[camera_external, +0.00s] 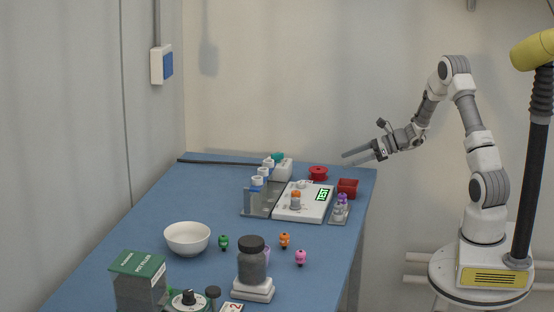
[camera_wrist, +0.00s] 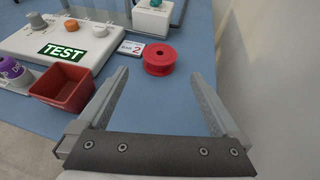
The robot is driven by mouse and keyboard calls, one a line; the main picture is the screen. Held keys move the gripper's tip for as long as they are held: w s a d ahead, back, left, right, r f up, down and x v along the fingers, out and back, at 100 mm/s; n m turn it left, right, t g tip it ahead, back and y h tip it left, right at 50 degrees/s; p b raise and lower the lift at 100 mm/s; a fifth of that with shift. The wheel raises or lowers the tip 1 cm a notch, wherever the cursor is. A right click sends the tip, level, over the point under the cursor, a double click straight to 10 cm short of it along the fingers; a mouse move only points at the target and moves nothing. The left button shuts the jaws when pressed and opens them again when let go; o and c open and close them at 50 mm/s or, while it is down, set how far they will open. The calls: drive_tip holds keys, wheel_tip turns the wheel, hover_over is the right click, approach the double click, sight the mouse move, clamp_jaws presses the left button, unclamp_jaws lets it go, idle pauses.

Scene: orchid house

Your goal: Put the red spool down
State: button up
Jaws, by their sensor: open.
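The red spool (camera_external: 318,173) rests flat on the blue table near its far right end. In the wrist view the red spool (camera_wrist: 159,59) lies ahead of my gripper, beyond the fingertips and between their lines. My gripper (camera_external: 352,156) is open and empty, raised a little above and to the right of the spool in the external view. Its two fingers spread wide in the wrist view (camera_wrist: 160,75), with nothing between them and apart from the spool.
A red square bin (camera_wrist: 63,90) stands left of my gripper. A white device with a TEST display (camera_wrist: 64,51) is beyond it.

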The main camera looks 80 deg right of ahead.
drive_tip(key=shift+v, duration=1.55)
